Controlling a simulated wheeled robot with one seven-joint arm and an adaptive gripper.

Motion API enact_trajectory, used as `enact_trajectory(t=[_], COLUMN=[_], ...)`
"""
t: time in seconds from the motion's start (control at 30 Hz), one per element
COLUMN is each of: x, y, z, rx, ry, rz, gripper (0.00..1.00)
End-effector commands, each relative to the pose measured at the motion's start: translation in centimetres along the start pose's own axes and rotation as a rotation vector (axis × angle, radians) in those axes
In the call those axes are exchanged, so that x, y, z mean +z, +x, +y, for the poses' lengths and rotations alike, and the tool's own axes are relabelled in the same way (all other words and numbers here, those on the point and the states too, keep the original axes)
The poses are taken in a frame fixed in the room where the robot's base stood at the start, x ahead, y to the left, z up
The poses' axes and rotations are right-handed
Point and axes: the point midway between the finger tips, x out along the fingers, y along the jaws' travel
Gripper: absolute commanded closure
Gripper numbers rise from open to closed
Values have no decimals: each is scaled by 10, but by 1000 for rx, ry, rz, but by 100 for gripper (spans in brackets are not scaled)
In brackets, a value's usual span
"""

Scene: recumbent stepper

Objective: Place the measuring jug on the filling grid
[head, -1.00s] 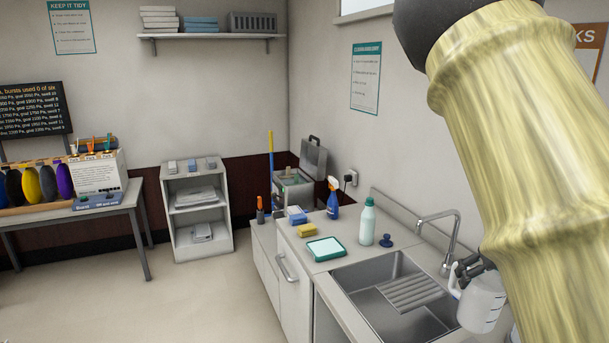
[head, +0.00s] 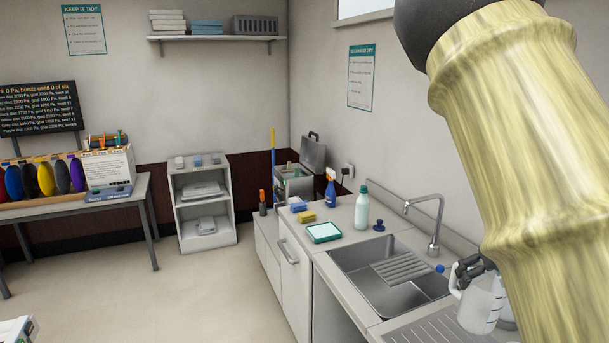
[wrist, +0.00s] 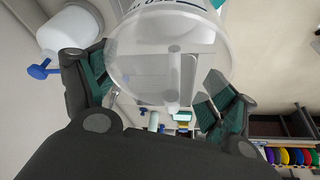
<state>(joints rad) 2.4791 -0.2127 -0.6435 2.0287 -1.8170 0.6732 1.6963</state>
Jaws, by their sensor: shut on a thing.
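The clear measuring jug (head: 480,305) is held upright by my gripper (head: 464,273) at the right of the head view, in front of the counter beside the sink. In the wrist view the jug (wrist: 135,60) fills the top middle, with its handle (wrist: 173,78) between my two fingers (wrist: 158,95). My gripper is shut on the handle. The ribbed filling grid (head: 408,268) lies across the sink (head: 352,262), to the left of and beyond the jug. Part of the jug is hidden by my arm.
A curved tap (head: 437,222) stands behind the sink. A pale green bottle (head: 362,208), blue spray bottle (head: 330,192), yellow sponge (head: 306,217) and green-rimmed tray (head: 324,233) are on the counter. A white container (wrist: 70,28) with a blue tap is near the jug.

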Motion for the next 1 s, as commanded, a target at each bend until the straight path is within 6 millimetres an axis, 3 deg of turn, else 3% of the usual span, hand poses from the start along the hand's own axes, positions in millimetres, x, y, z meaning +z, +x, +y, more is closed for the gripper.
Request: enact_trajectory(t=[0.07,0.47,0.87,1.0], x=[0,0,26,33], y=[2,34,64,68], z=[-4,-71,-149,-162], rx=[-1,-10,-12,-8], ry=[-3,-22,-13,-9], rz=[-1,0,-1,0], gripper=[53,53,53,53])
